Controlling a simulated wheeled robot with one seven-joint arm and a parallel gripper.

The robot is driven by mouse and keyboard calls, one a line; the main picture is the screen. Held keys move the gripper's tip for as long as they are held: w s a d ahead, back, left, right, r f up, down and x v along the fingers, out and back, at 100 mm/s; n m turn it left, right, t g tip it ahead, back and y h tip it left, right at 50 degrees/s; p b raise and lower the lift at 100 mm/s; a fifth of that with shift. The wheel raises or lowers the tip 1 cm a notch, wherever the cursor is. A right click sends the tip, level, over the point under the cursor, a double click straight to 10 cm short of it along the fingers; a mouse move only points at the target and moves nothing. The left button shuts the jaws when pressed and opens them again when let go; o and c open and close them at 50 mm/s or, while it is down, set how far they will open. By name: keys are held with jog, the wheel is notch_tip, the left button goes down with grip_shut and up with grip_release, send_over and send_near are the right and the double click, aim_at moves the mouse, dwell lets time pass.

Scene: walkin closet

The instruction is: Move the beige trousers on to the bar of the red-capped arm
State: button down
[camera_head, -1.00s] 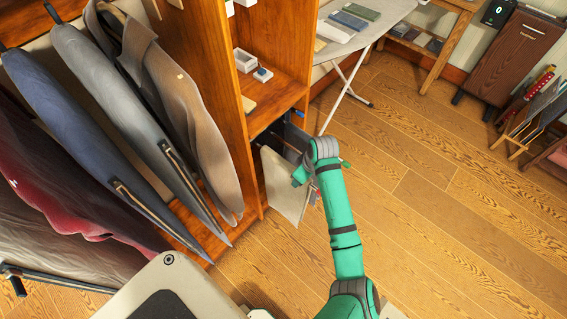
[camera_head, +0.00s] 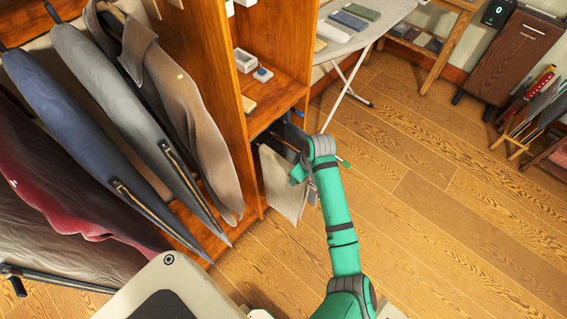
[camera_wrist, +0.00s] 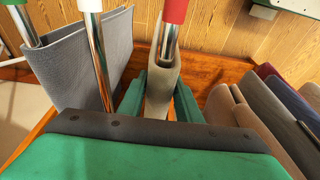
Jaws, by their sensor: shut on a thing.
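The beige trousers (camera_wrist: 163,72) are folded around the chrome bar of the red-capped arm (camera_wrist: 174,12) in the wrist view, with the bar running inside the fold. My gripper (camera_wrist: 160,95) has a green finger on each side of the cloth and is shut on it just below the bar. In the head view, the beige trousers (camera_head: 284,183) hang low beside the wooden cabinet, with my gripper (camera_head: 301,172) at their upper right. My wrist hides part of them there. Their lower end is hidden in the wrist view.
A white-capped arm (camera_wrist: 90,5) stands left of the red-capped one, and its visible bar looks bare. Grey trousers (camera_wrist: 68,68) hang further left, near a green-capped arm (camera_wrist: 14,2). The cabinet (camera_head: 280,50) borders the left; open floor (camera_head: 440,200) lies right.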

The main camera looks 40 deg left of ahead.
jog(key=shift+f, duration=0.15)
jog(key=c, duration=1.2)
grip_release()
jog(key=v, duration=1)
jog(key=shift+d+r, duration=0.15)
jog(key=shift+r, duration=0.2)
